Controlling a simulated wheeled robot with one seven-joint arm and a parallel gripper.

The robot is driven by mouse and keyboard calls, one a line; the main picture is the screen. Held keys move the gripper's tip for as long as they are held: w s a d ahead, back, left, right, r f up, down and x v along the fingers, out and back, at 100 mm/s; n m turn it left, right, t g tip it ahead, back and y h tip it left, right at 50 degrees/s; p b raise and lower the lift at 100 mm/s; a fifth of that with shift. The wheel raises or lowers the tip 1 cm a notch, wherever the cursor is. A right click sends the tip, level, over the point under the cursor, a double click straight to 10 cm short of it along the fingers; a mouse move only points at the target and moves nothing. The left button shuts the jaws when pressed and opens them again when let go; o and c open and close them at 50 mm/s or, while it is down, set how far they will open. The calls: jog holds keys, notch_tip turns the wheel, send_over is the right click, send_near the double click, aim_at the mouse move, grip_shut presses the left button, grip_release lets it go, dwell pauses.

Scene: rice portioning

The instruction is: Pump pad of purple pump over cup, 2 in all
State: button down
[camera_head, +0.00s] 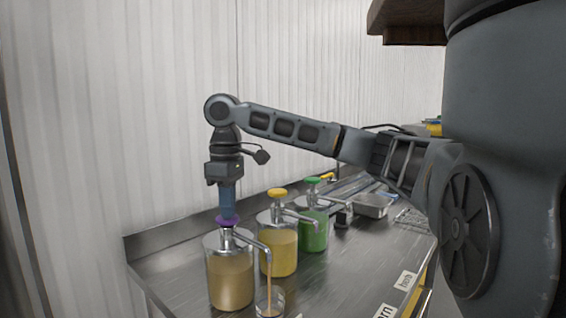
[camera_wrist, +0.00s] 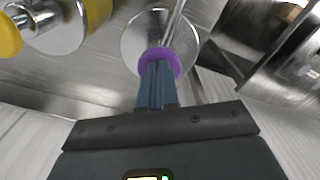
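The purple pump (camera_head: 230,280) is a clear jar of tan-brown liquid with a metal lid and a purple pad (camera_head: 227,222). My gripper (camera_head: 228,213) points straight down on top of the pad, its fingers together. The pad also shows in the wrist view (camera_wrist: 160,60), against the fingertips (camera_wrist: 158,68). The cup (camera_head: 270,302) is a small clear glass under the purple pump's spout, cut by the bottom edge of the head view. A thin brown stream runs from the spout down into the cup.
A yellow-topped pump (camera_head: 279,250) and a green-topped pump (camera_head: 313,232) stand to the right on the steel counter (camera_head: 175,265). A metal tray (camera_head: 373,206) lies farther back. White labels (camera_head: 405,281) are on the front edge. A ribbed wall is behind.

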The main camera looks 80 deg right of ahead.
jog(key=shift+f, duration=0.1)
jog(key=shift+a+r+p, duration=0.15)
jog(key=shift+r+p, duration=0.45)
jog(key=shift+a+r+p, duration=0.15)
jog(key=shift+r+p, duration=0.4)
jog(key=shift+a+r+p, duration=0.1)
jog(key=shift+r+p, duration=0.9)
jog(key=shift+r, duration=0.05)
jog(key=shift+f+b, duration=0.9)
jog(key=shift+f, duration=1.4)
jog(key=shift+r, duration=0.1)
jog(key=shift+r+p, duration=1.4)
jog(key=shift+s+d+r+p, duration=0.15)
jog(key=shift+d+r+p, duration=0.2)
jog(key=shift+r+p, duration=0.4)
